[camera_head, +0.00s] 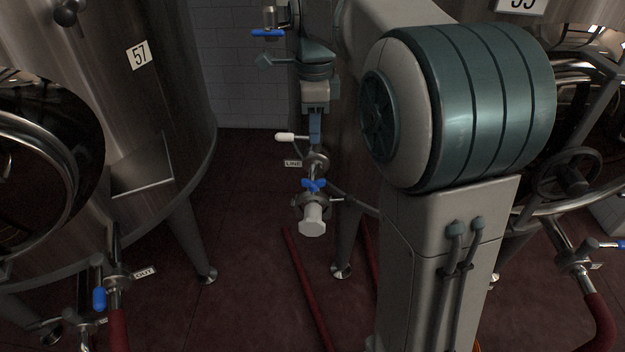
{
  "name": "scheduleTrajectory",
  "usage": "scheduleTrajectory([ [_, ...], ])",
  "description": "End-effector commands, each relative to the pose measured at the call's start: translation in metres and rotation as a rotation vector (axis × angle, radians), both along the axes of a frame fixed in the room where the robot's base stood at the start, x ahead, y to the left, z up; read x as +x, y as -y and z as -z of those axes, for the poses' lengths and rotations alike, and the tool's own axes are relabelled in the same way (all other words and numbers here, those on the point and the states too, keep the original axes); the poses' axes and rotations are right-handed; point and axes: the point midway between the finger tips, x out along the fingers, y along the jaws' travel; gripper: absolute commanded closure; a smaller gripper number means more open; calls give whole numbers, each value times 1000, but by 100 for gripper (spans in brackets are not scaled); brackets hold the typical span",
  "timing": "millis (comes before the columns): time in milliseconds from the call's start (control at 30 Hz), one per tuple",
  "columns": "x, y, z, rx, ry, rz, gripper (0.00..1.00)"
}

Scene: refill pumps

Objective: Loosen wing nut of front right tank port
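A tank port (318,160) sticks out from the tank behind my arm, near the middle of the view. A blue wing nut (314,184) sits on its clamp, just above a pale capped end (312,220) that points down and toward me. A lever with a white grip (285,137) juts left from the port, beside a small "LINE" label. My gripper (315,138) hangs downward just above the port fitting, apart from the wing nut by a short gap in the picture. Its fingers appear as one narrow blue-grey shape, so their opening does not show.
A steel tank (175,100) marked 57 stands at the left, with a blue-handled valve (99,298) low on it. Another blue-handled valve (268,33) is above left of my gripper. Red hoses (308,285) lie on the dark red floor (245,240). My arm hides much of the right side.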

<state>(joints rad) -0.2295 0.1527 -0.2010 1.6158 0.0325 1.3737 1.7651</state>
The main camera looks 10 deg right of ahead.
Motion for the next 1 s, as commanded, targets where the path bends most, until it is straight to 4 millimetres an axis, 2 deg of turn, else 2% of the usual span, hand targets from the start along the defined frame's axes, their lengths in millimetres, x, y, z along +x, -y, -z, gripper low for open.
scheduleTrajectory([
  [167, 3, -1, 10, -2, -5, 33, 67],
  [267, 3, -1, 25, -2, -6, 32, 67],
  [500, 2, 0, 77, -2, -8, 30, 67],
  [700, 2, 0, 114, -1, -6, 30, 67],
  [833, 2, 0, 130, -2, -5, 30, 67],
  [1000, 2, 0, 138, -1, -3, 30, 67],
])
